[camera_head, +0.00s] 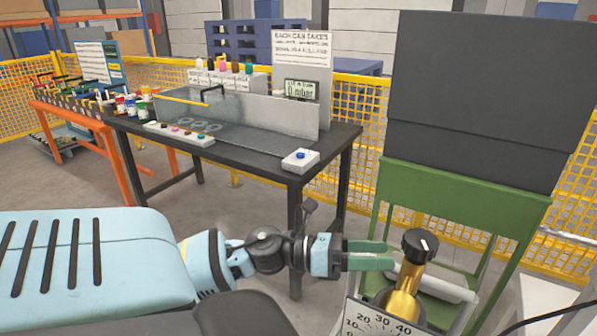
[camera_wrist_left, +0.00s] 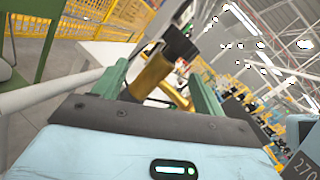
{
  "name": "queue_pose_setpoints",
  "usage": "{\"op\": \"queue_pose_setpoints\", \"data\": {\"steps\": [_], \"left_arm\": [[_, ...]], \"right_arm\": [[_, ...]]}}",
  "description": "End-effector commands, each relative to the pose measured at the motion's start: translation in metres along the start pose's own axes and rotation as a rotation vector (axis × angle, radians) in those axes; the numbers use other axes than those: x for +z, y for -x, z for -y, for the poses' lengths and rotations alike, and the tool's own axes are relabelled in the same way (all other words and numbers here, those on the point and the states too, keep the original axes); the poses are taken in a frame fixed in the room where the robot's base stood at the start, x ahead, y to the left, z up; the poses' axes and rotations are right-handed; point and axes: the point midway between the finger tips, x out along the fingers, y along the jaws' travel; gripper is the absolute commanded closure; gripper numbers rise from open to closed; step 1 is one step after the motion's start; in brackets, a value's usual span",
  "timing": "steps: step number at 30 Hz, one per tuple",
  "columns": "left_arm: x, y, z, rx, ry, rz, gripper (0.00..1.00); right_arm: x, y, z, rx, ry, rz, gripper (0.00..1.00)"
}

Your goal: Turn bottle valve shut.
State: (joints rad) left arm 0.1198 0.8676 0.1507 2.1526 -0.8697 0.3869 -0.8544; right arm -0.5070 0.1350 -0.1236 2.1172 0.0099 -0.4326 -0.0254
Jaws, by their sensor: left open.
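The bottle valve has a black knob (camera_head: 420,245) with a white mark, on top of a brass body (camera_head: 404,292). My left gripper (camera_head: 391,255) is level, with its green fingers apart and pointing right at the valve, just left of the knob. In the left wrist view, the black knob (camera_wrist_left: 180,43) and brass body (camera_wrist_left: 152,77) show ahead, between the open fingers (camera_wrist_left: 158,82). Nothing is gripped; I cannot tell whether a finger touches the valve. The bottle below is mostly hidden. My right gripper is not in view.
A plate with a number scale (camera_head: 380,322) stands in front of the valve. A green frame (camera_head: 460,200) with dark panels (camera_head: 490,80) stands behind it. A black workbench (camera_head: 240,155) with a clear-fronted box is at the back left. Yellow mesh fencing (camera_head: 357,115) runs behind.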

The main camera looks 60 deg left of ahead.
Motion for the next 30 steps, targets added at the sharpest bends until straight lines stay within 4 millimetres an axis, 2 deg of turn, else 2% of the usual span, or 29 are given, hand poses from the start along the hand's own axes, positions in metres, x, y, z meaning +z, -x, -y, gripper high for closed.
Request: {"op": "queue_pose_setpoints", "data": {"steps": [3, 12, 21, 30], "left_arm": [[-0.015, 0.008, -0.008, 0.056, 0.217, 0.057, 0.29], [-0.059, 0.029, -0.024, 0.188, 0.677, 0.180, 0.29], [-0.103, 0.051, -0.032, 0.307, 1.038, 0.289, 0.29], [-0.149, 0.074, -0.031, 0.421, 1.354, 0.396, 0.29]], "right_arm": [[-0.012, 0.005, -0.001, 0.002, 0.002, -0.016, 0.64], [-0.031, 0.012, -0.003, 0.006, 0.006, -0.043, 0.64], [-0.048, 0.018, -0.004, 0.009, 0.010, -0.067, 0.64], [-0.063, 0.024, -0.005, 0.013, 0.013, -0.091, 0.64]]}}
